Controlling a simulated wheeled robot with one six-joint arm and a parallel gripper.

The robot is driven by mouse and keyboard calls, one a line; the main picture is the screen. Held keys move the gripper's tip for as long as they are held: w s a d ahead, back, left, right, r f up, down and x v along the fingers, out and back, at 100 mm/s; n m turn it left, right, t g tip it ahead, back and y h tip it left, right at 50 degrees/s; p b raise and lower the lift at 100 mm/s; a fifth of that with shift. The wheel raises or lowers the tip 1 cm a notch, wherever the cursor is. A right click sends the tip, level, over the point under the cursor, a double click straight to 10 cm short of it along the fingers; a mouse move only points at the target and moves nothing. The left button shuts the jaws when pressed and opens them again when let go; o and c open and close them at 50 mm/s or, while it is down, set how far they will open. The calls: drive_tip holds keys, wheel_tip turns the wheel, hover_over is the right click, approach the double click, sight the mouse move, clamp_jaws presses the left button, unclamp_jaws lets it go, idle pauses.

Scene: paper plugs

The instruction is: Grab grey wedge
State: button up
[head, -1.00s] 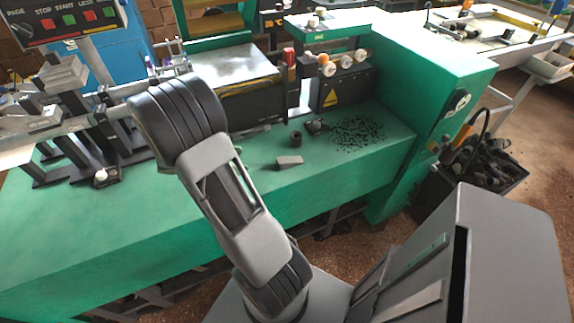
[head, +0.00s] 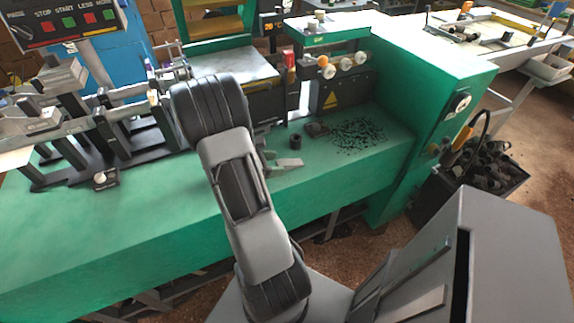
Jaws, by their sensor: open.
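The grey wedge (head: 291,162) lies on the green bench top (head: 345,175), near its front edge, in the head view. My gripper (head: 271,160) is open and shows only in part just left of the wedge, its fingertips small and close to the wedge's left end. My arm hides the rest of the gripper. I cannot tell whether the fingers touch the wedge or are around it.
A small dark cylinder (head: 296,141) and a dark lump (head: 317,129) stand just behind the wedge. Scattered black bits (head: 358,135) lie to the right. A black machine block (head: 338,92) stands behind. The bench front to the right is clear.

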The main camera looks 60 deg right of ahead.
drive_tip(key=shift+s+d+f, duration=0.25)
drive_tip(key=shift+s+d, duration=0.1)
drive_tip(key=shift+d, duration=0.1)
drive_tip(key=c, duration=1)
drive_tip(key=shift+r, duration=0.15)
